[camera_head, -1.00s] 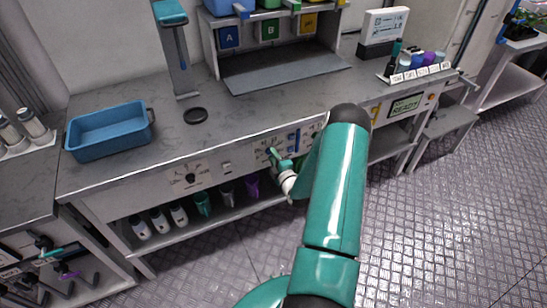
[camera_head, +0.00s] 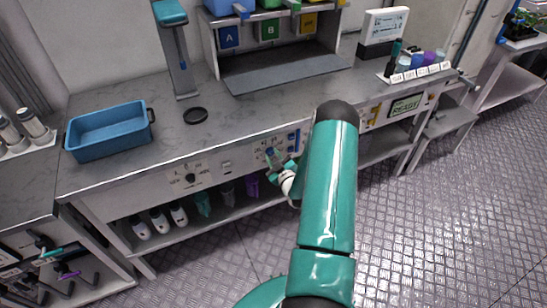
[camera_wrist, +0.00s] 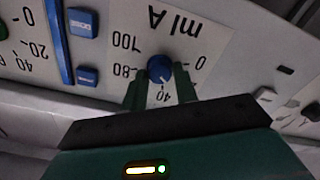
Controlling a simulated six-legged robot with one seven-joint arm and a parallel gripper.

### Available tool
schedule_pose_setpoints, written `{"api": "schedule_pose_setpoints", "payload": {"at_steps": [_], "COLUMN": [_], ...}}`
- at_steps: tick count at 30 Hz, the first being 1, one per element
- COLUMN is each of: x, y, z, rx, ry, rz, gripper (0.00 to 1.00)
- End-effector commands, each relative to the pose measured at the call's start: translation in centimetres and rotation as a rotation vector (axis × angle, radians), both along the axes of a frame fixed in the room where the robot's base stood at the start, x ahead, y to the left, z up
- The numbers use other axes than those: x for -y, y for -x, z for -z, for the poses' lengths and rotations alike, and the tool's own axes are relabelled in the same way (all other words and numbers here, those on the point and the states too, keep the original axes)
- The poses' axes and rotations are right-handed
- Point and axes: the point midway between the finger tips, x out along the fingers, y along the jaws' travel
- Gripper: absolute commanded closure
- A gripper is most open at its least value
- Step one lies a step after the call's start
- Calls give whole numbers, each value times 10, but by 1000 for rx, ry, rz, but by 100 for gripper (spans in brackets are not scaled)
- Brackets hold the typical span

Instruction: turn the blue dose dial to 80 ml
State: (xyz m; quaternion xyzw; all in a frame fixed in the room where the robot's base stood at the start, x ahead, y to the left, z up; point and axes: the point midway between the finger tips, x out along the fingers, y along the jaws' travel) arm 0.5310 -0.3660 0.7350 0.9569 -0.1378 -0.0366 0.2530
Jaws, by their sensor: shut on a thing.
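The blue dose dial (camera_wrist: 160,69) is in the middle of the wrist view, on a pale panel marked "ml A", which appears upside down. My gripper (camera_wrist: 162,78) has one green finger on each side of the dial and is shut on it. The numbers 0, 40, 80 and 100 show around the dial; the fingers cover others. A small light mark on the dial seems to point near 40, toward the 0 side, but I cannot read it exactly. In the head view, my gripper (camera_head: 273,160) is at the bench's front panel, where the dial is mostly hidden.
A blue slider strip (camera_wrist: 58,40) and blue buttons (camera_wrist: 83,22) lie left of the dial in the wrist view. A dark knob (camera_wrist: 312,112) is at the right. In the head view, a blue tray (camera_head: 108,130) stands on the bench, and bottles (camera_head: 160,221) stand on the shelf below.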

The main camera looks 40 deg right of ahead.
Motion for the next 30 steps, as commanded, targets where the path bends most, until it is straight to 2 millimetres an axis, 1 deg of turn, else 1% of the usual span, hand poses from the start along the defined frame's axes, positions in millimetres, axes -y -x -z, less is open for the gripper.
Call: {"api": "schedule_pose_setpoints", "payload": {"at_steps": [30], "x": [0], "y": [0], "z": [-1], "rx": [275], "ry": [-924], "rz": [-2], "gripper": [94]}}
